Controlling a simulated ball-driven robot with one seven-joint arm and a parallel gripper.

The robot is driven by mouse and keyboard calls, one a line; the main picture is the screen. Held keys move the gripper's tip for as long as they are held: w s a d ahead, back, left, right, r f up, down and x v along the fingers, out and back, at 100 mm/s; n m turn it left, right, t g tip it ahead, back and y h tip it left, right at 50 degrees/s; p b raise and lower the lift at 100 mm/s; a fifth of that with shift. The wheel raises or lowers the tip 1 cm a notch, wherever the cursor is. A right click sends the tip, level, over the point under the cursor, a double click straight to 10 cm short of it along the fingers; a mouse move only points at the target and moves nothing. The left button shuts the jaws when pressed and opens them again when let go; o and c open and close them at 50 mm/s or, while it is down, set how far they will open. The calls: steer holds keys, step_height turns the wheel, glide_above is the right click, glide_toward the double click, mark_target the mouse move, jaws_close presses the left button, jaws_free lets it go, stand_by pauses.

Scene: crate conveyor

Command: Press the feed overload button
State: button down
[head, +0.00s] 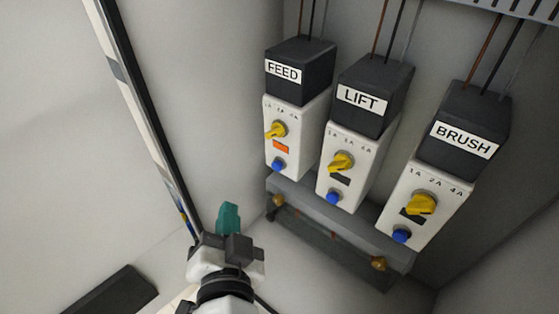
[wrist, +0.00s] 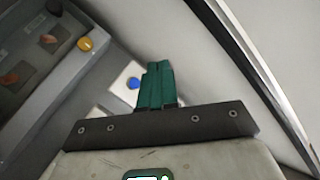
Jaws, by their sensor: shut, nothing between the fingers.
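The FEED overload unit (head: 283,120) is the leftmost of three white units with black tops. It has a yellow dial (head: 276,130), an orange window (head: 281,146) and, lowest, a blue button (head: 278,165). My gripper (head: 229,215), with green fingers, is shut and empty, below and left of this unit and apart from it. In the wrist view, a blue button (wrist: 133,83) on a white face shows just left of my shut fingers (wrist: 154,82), which hide part of that face. The remaining distance is hard to tell there.
The LIFT unit (head: 357,148) and BRUSH unit (head: 427,190) stand to the right, with blue buttons too. A grey rail with brass-coloured screws (head: 378,263) runs below them. A dark-edged cabinet frame (head: 140,95) is at the left. Bare wall lies between frame and FEED unit.

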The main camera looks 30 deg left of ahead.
mark_target(276, 167)
steer(key=shift+w, duration=0.15)
steer(key=w+p, duration=0.3)
steer(key=w, duration=0.5)
steer(key=shift+w+d, duration=0.25)
steer(key=shift+d, duration=0.1)
steer(key=shift+w, duration=0.1)
stand_by(1.8)
steer(key=shift+w, duration=0.3)
steer(key=shift+w+d, duration=0.1)
steer(key=shift+w, duration=0.35)
stand_by(0.6)
steer(key=shift+s, duration=0.1)
stand_by(0.4)
steer(key=shift+s+b, duration=0.3)
steer(key=shift+s, duration=0.45)
steer(key=shift+s, duration=0.1)
